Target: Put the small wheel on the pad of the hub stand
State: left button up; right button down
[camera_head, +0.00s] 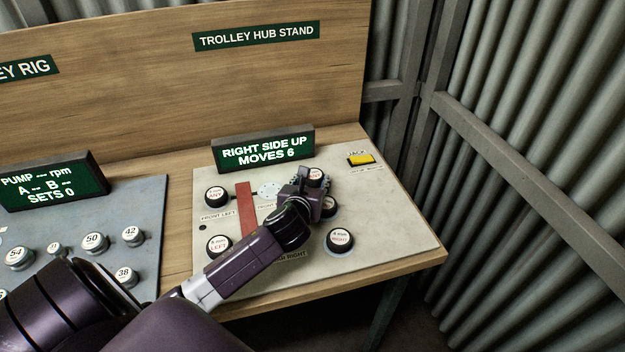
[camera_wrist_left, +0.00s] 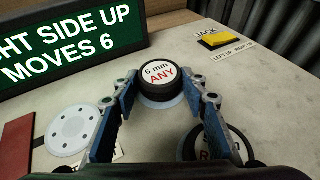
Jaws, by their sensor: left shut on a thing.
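My left gripper (camera_head: 303,188) is shut on a black wheel with a white face (camera_head: 316,174), over the back right of the hub stand board (camera_head: 290,262). In the left wrist view the wheel (camera_wrist_left: 160,76) reads "6 mm ANY" and sits between the fingertips of the gripper (camera_wrist_left: 162,88). A pale round pad shows just under it; I cannot tell whether they touch. A bare pale disc with dark holes (camera_head: 268,188) lies left of the gripper; it also shows in the left wrist view (camera_wrist_left: 72,130). My right gripper is not in view.
Other wheels stand on the board: front left (camera_head: 216,196), near left (camera_head: 219,245), near right (camera_head: 340,240), and one partly hidden beside the gripper (camera_head: 329,205). A red bar (camera_head: 245,207), yellow jack switch (camera_head: 360,159) and display reading "RIGHT SIDE UP MOVES 6" (camera_head: 264,149) are close by.

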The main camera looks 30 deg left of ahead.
pick_arm(q)
jog(key=o, duration=1)
jog(key=shift+f, duration=0.1)
jog(key=shift+o, duration=0.8)
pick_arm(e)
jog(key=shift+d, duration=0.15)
pick_arm(q)
jog(key=shift+s+d+r, duration=0.2)
jog(key=shift+s+r, duration=0.15)
jog(key=shift+s, duration=0.1)
jog(key=v, duration=1.1)
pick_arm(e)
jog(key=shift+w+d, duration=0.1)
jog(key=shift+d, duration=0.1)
pick_arm(q)
jog(key=shift+r, duration=0.1)
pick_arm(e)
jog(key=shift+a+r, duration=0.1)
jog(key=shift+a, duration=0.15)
